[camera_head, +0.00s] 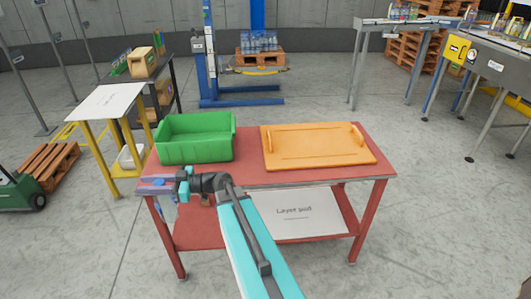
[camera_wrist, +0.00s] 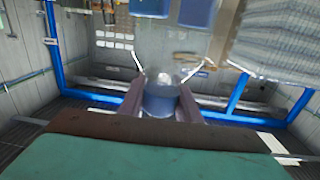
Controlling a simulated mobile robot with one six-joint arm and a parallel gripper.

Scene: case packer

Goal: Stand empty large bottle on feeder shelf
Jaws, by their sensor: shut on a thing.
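I cannot tell for certain which surface is the feeder shelf.
The red table (camera_head: 255,180) carries a green crate (camera_head: 195,150) and an orange panel with handles (camera_head: 318,147). A layer pad (camera_head: 298,213) lies on its lower shelf. A white-topped stand (camera_head: 108,102) is at left. Metal tables with bottles stand at back right. The floor at right is clear.

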